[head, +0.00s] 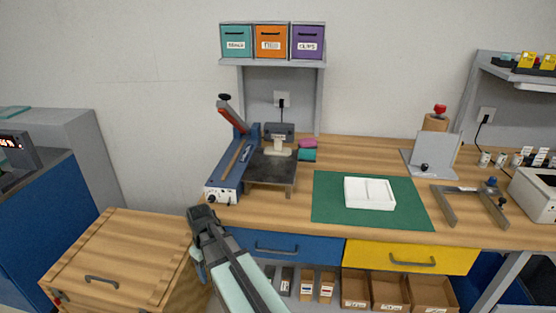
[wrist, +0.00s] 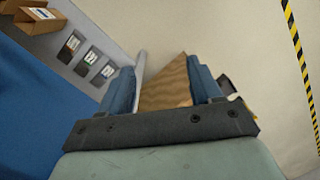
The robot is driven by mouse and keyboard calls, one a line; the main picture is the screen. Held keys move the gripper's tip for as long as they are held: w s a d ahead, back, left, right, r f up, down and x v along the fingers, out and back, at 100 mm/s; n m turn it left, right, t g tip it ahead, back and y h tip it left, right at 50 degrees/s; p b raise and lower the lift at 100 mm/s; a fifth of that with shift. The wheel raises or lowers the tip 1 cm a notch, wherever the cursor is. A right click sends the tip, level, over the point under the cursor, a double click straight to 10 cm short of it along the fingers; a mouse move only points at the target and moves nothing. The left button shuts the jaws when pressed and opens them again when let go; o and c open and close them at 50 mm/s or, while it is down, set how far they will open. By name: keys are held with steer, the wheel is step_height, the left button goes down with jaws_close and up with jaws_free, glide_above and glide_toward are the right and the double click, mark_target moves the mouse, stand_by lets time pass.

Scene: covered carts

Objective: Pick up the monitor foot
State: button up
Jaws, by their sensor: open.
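I cannot tell for sure which thing is the monitor foot. A small dark grey piece with a pale stem and base (head: 278,139) stands on the dark raised platform (head: 270,170) at the left of the bench, and may be it. My gripper (head: 200,212) is in front of the bench's left front edge, beside the wooden cart, well apart from that piece. In the wrist view my gripper (wrist: 162,78) is open, with two blue fingers apart and nothing held. Wood shows beyond them; no foot shows there.
A lidded wooden cart (head: 122,255) stands at lower left. A blue lever tool (head: 235,160) is left of the platform. A green mat (head: 330,205) bears a white tray (head: 358,204). A grey bracket (head: 470,203) lies at right. Blue (head: 285,248) and yellow (head: 410,257) drawers are shut.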

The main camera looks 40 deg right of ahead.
steer(key=w+d+r+t, duration=0.1)
steer(key=w+d+r, duration=0.1)
steer(key=r, duration=0.5)
steer(key=w+d+r, duration=0.1)
steer(key=w+r, duration=0.2)
steer(key=r, duration=0.3)
step_height(320, 180, up, 23)
steer(key=m+t+h, duration=0.4)
steer(key=m, duration=0.8)
glide_above(278, 140)
steer(key=s+a, duration=0.3)
steer(key=x, duration=1.3)
steer(key=shift+w+a+f, duration=0.15)
steer(key=shift+w+f, duration=0.1)
steer(key=shift+f, duration=0.2)
steer(key=shift+c, duration=0.3)
steer(key=c, duration=1.1)
